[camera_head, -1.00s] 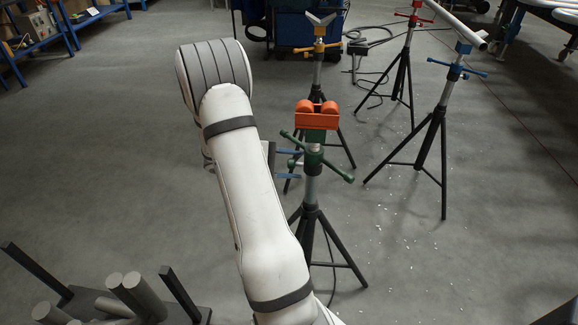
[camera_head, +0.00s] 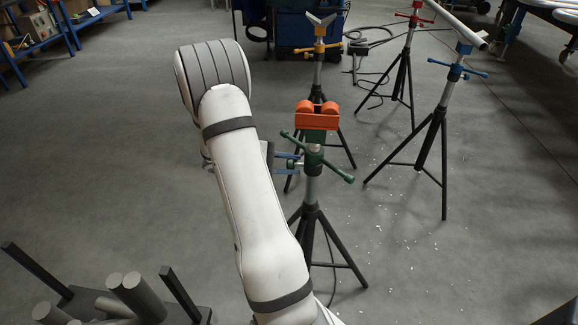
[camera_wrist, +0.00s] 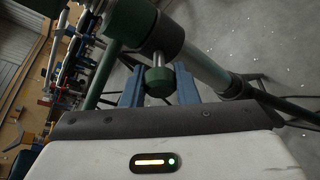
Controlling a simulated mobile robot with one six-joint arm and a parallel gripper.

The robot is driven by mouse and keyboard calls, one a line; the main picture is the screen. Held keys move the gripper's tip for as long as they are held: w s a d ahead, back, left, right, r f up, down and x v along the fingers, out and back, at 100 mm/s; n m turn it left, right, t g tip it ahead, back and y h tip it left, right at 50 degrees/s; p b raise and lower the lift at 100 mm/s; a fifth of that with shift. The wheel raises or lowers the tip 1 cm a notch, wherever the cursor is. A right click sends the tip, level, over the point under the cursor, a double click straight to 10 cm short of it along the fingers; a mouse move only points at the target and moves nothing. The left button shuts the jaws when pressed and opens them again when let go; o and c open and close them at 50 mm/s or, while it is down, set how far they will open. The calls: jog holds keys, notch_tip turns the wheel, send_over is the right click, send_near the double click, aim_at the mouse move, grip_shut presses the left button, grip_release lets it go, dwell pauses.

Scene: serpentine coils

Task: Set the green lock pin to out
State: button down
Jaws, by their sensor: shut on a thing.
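The green lock pin (camera_wrist: 158,83) shows in the wrist view as a round green knob on a short lighter stem. Whether the pin is in or out is hard to tell.
The near stand carries an orange roller head (camera_head: 318,115), a green T-handle (camera_head: 338,172) and black tripod legs (camera_head: 310,225). Yellow (camera_head: 318,48), red (camera_head: 414,18) and blue (camera_head: 458,69) stands are behind. A rack with grey cylinders (camera_head: 140,295) is at lower left.

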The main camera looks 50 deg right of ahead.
jog(key=shift+w+a, duration=0.8)
jog(key=shift+w, duration=0.1)
jog(key=c, duration=1.1)
grip_release()
jog(key=v, duration=0.8)
jog(key=shift+p, duration=0.3)
